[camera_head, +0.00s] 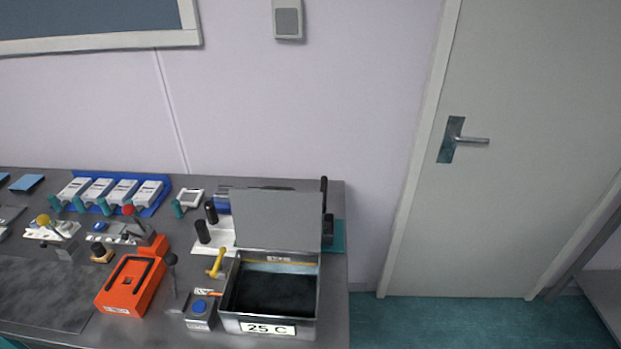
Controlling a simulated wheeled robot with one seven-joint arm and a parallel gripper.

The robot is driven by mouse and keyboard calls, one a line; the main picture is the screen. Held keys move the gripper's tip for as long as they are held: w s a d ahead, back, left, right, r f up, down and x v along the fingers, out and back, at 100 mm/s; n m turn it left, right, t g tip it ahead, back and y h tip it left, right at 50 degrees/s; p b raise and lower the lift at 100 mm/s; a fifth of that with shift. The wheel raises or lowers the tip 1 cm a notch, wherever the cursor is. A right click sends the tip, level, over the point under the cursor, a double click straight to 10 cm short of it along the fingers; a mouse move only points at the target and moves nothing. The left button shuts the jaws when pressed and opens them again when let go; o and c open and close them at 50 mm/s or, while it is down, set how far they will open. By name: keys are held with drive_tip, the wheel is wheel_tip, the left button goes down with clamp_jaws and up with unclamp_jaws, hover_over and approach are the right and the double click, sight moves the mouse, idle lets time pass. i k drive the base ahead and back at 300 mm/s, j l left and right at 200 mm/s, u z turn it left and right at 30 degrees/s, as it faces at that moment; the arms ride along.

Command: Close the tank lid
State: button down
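A grey metal tank (313,290) stands at the right front of the bench, with a "25 C" label on its front face. Its inside shows dark. The tank lid (277,219) is a flat grey panel standing up, open, along the tank's back edge. My gripper is not in view, so its state and its place relative to the lid are hidden.
Left of the tank are a small box with a blue button (199,313), a yellow tap-like handle (216,263) and an orange device (131,284). Black cylinders (203,231) stand behind. A black upright piece (325,205) rises right of the lid. Floor (440,320) is free at right.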

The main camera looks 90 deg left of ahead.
sight(281, 219)
drive_tip(key=i+j+u, duration=0.15)
drive_tip(key=i+u, duration=0.2)
drive_tip(key=u, duration=0.15)
drive_tip(key=i+u, duration=0.8)
drive_tip(key=u, duration=0.15)
drive_tip(key=i+l+u, duration=0.3)
drive_tip(key=u, duration=0.2)
drive_tip(key=i+j+u, duration=0.15)
drive_tip(key=u, duration=0.35)
drive_tip(key=i+u, duration=0.2)
drive_tip(key=u, duration=0.25)
drive_tip(key=i+u, duration=0.2)
drive_tip(key=u, duration=0.3)
drive_tip(key=i+l+u, duration=0.1)
drive_tip(key=u, duration=0.35)
drive_tip(key=i+l+u, duration=0.2)
drive_tip(key=u, duration=0.3)
drive_tip(key=i+l+u, duration=0.2)
drive_tip(key=u, duration=0.25)
drive_tip(key=i+u, duration=0.2)
drive_tip(key=u, duration=0.25)
drive_tip(key=i+l+u, duration=0.15)
drive_tip(key=u, duration=0.25)
drive_tip(key=i+l+u, duration=0.1)
drive_tip(key=u, duration=0.35)
drive_tip(key=i+l+u, duration=0.15)
drive_tip(key=u, duration=0.25)
drive_tip(key=l, duration=0.1)
